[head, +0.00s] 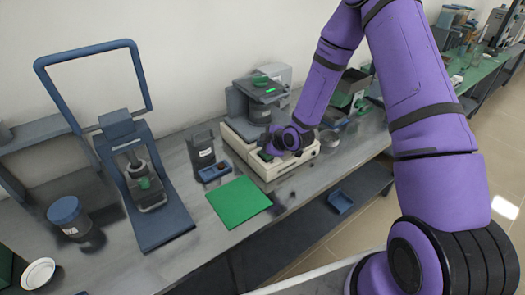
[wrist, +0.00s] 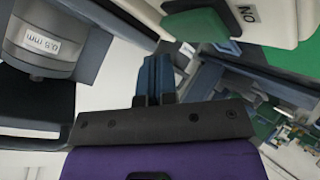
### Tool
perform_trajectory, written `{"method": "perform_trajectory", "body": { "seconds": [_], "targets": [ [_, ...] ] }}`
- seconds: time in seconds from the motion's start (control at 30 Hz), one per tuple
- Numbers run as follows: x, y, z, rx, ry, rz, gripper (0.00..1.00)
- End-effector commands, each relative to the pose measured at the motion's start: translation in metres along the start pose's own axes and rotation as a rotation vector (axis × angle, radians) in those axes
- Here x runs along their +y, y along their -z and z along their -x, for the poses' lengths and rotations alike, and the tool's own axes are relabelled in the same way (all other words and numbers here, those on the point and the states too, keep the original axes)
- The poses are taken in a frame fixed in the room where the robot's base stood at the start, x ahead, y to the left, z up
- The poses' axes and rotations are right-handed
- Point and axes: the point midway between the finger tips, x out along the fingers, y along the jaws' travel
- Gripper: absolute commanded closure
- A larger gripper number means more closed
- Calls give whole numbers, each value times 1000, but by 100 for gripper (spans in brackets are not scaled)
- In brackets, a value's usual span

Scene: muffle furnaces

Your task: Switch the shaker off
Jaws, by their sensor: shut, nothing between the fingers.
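The shaker (head: 243,149) is a cream base on the bench with a dark round sieve stack (head: 260,112) on it. My gripper (head: 267,154) is low over the front part of the base, its fingers shut and empty. In the wrist view the shut fingers (wrist: 155,68) point toward the cream housing (wrist: 285,28). The fingertips appear apart from the switch; exact contact is unclear.
A green mat (head: 238,202) and a small blue tray (head: 214,171) lie in front of the shaker. A dark container (head: 201,148) stands to its left. A blue-framed press (head: 150,205) is farther left. Jars crowd the bench right of the shaker.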

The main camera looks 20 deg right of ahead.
Motion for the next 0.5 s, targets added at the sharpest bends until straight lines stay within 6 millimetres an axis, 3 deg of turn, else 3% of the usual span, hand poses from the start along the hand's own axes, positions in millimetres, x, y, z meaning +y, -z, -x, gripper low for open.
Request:
{"method": "perform_trajectory", "body": {
  "seconds": [0.5],
  "targets": [
    [-4,-4,-6,0,0,0,100]
  ]
}}
